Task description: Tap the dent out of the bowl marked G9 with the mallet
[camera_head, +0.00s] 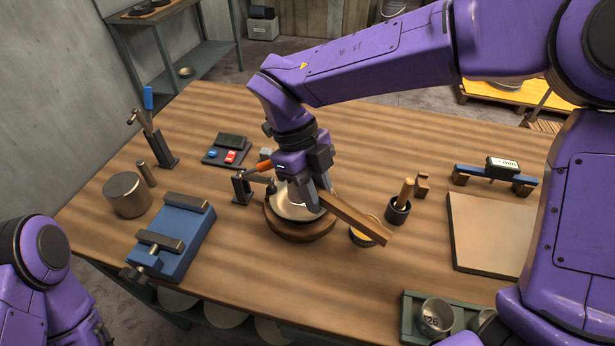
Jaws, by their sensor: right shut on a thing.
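A pale metal bowl (290,203) sits on a round wooden block (300,230) in the middle of the bench. My right gripper (316,196) is over it, partly covering it. It is shut on a wooden bar (352,219), which looks like the mallet's handle and slants down to the right. The mallet's head cannot be made out. Whether the gripper or mallet touches the bowl cannot be told. No G9 mark or dent can be read on this bowl. My left arm shows at the lower left, its gripper outside the picture.
A green tray (414,306) with metal cups (436,316) is at the front right. A blue vise (172,250) and a metal cylinder (126,196) stand left. A lever clamp (243,188) is close left of the bowl. A pale board (490,234) lies right.

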